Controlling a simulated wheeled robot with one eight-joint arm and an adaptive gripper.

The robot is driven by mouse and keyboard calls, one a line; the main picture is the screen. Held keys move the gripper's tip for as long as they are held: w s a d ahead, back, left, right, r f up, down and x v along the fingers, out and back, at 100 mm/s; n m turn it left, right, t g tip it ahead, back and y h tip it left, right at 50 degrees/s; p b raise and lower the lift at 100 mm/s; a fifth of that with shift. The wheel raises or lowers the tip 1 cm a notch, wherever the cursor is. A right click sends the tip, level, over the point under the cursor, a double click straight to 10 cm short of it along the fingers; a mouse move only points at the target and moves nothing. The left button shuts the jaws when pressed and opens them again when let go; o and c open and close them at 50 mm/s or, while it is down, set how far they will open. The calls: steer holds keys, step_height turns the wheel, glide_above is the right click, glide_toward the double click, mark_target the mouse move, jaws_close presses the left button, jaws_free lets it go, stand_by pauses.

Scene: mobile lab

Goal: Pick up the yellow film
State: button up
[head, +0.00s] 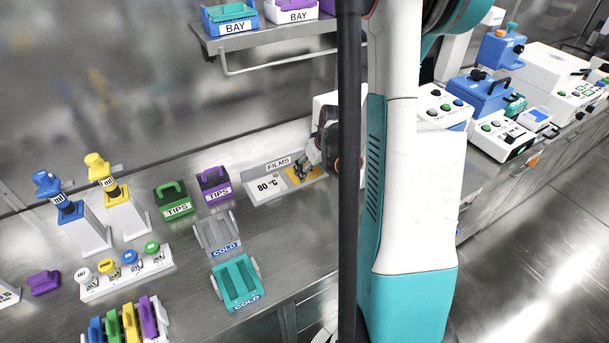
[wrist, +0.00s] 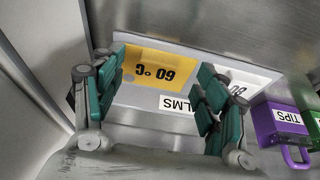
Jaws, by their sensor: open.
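The yellow film (head: 318,173) lies flat in the holder marked FILMS, at its right end, partly covered by my gripper in the head view. In the wrist view the yellow film (wrist: 185,60) shows "60 °C" upside down between my fingers. My gripper (head: 302,173) is open over the film; its two teal-padded fingers also show in the wrist view (wrist: 160,85), spread to either side of the film with nothing between them. Whether the fingertips touch the holder, I cannot tell.
A white film marked 80 °C (head: 267,187) lies just left of the yellow one, close to one finger. Purple (head: 214,184) and green (head: 173,199) TIPS boxes stand farther left. Grey (head: 217,233) and teal (head: 237,282) COLD racks are nearer. A metal wall rises behind.

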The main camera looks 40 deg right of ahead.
mark_target(310, 175)
steer(key=b+x, duration=0.1)
steer(key=x, duration=0.3)
steer(key=shift+w, duration=0.1)
steer(key=shift+r, duration=0.1)
steer(key=shift+c, duration=0.6)
steer(key=c, duration=0.8)
steer(key=shift+o, duration=0.2)
steer(key=shift+r, duration=0.1)
